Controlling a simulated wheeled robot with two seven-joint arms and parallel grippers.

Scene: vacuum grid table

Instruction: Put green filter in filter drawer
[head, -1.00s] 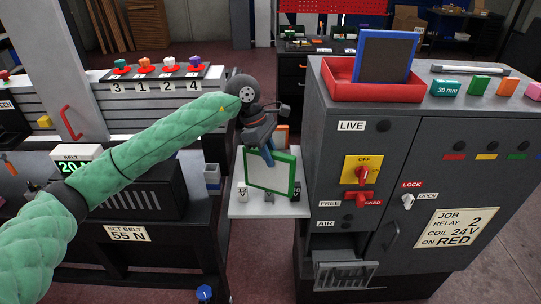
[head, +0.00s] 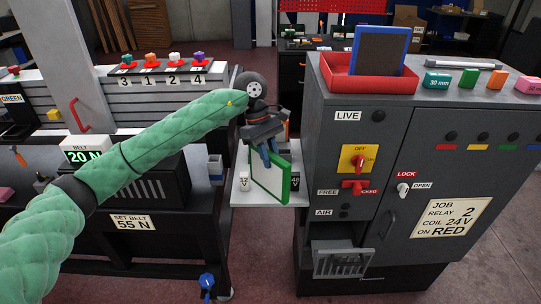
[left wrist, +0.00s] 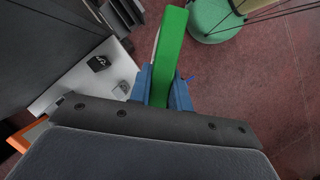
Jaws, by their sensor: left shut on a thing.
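The green filter (head: 286,178), a square green frame with a pale panel, hangs upright from my left gripper (head: 270,150) in the head view. The gripper's blue fingers are shut on its top edge. In the left wrist view the filter's green edge (left wrist: 168,60) stands between the blue fingers (left wrist: 160,95). The filter is in front of the small white shelf beside the grey cabinet (head: 400,150). The filter drawer (head: 341,261) appears to be the grated tray low on the cabinet front, below the AIR label, and it stands open. My right gripper is not in view.
A red tray (head: 372,84) on the cabinet top holds a blue-framed dark filter (head: 383,50). The white shelf (head: 242,195) carries small labelled blocks. A bench with a belt display (head: 88,151) stands at left. The floor in front of the cabinet is clear.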

